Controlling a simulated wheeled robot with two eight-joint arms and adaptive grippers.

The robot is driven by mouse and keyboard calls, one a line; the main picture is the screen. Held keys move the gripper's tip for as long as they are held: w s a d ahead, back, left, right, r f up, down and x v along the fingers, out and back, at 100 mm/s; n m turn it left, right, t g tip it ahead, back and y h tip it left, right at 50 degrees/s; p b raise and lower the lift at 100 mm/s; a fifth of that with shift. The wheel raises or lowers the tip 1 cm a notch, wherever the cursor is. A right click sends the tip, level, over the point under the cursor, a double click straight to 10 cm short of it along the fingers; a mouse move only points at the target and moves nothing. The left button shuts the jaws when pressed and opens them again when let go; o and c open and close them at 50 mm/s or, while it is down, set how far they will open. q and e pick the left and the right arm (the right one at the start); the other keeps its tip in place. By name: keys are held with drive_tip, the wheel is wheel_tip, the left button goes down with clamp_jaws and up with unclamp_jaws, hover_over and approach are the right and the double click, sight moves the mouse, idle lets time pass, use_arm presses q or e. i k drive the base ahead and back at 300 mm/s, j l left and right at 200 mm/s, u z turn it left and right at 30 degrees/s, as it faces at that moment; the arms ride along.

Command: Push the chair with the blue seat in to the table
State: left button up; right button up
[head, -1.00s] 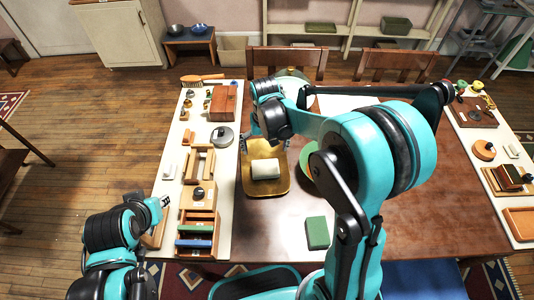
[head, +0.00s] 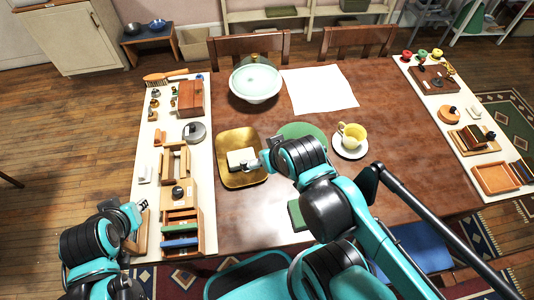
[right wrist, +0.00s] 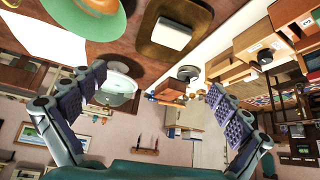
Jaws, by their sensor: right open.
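The chair's blue seat (head: 428,244) shows at the near side of the brown table (head: 385,195), right of centre in the head view. My right arm covers part of it, and its backrest cannot be made out. My right gripper (head: 258,166) is over the table by the gold tray, left of and well away from the blue seat. In the right wrist view its two fingers (right wrist: 152,108) are spread wide with nothing between them. My left gripper (head: 140,208) is low at the table's left edge, beside the wooden boxes. Its jaws are too small to judge.
The gold tray (head: 228,178) holds a white block (head: 240,157). A pale bowl (head: 255,83), a yellow cup (head: 351,135) and a white sheet (head: 318,90) are on the table. Two wooden chairs (head: 250,45) stand at the far side. Bare floor lies left.

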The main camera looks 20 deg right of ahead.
sight(425, 246)
drive_tip(key=k, duration=0.1)
drive_tip(key=k+z, duration=0.3)
drive_tip(key=z, duration=0.15)
drive_tip(key=k+l+z, duration=0.15)
drive_tip(key=z, duration=0.7)
drive_tip(key=l+z, duration=0.15)
drive_tip(key=z, duration=0.25)
drive_tip(key=i+z, duration=0.1)
drive_tip(key=z, duration=0.75)
drive_tip(key=i, duration=0.05)
